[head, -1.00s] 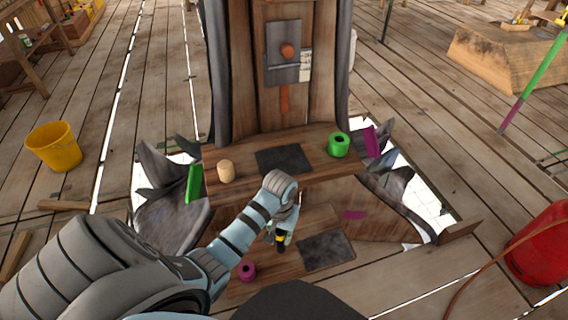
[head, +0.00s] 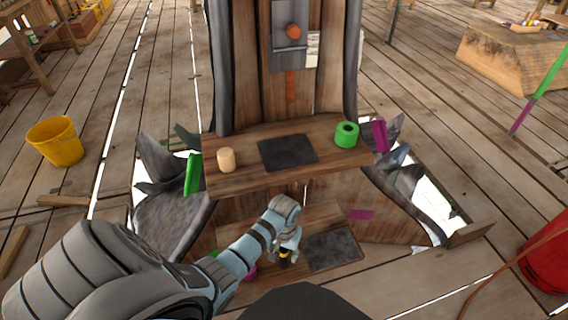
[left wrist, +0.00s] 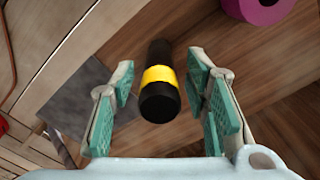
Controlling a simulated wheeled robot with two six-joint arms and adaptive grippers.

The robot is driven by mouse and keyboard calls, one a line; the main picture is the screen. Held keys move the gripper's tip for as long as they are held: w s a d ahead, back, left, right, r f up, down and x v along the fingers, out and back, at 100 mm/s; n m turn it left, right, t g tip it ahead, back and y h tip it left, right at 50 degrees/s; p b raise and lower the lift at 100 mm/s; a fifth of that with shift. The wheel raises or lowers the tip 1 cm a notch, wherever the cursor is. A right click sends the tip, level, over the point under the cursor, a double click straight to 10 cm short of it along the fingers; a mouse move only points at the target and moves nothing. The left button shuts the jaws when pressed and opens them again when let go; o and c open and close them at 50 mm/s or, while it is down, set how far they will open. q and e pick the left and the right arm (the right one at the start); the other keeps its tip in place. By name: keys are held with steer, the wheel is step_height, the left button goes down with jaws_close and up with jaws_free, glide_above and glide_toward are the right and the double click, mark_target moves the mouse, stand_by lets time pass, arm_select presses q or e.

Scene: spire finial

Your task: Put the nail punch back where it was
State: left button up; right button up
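The nail punch, black with a yellow band, shows in the left wrist view (left wrist: 158,78) between the fingers of my left gripper (left wrist: 162,100). Those fingers are apart, with a visible gap on each side of the punch. In the head view my left gripper (head: 284,248) reaches down over the lower wooden step, and the punch (head: 284,255) shows as a small black and yellow piece at its fingers. The punch's far end is hard to make out, so I cannot tell what it rests on. My right gripper is not in view.
The lower step holds a dark pad (head: 332,248) and a magenta roll (left wrist: 262,8), partly behind my arm in the head view. The upper step (head: 240,185) holds a wooden cylinder (head: 226,160), a dark pad (head: 288,151) and a green roll (head: 346,134).

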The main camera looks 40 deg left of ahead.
arm_select(q)
steer(key=shift+r, duration=0.1)
step_height(320, 180, up, 12)
steer(key=p, duration=0.6)
steer(key=shift+s, duration=0.1)
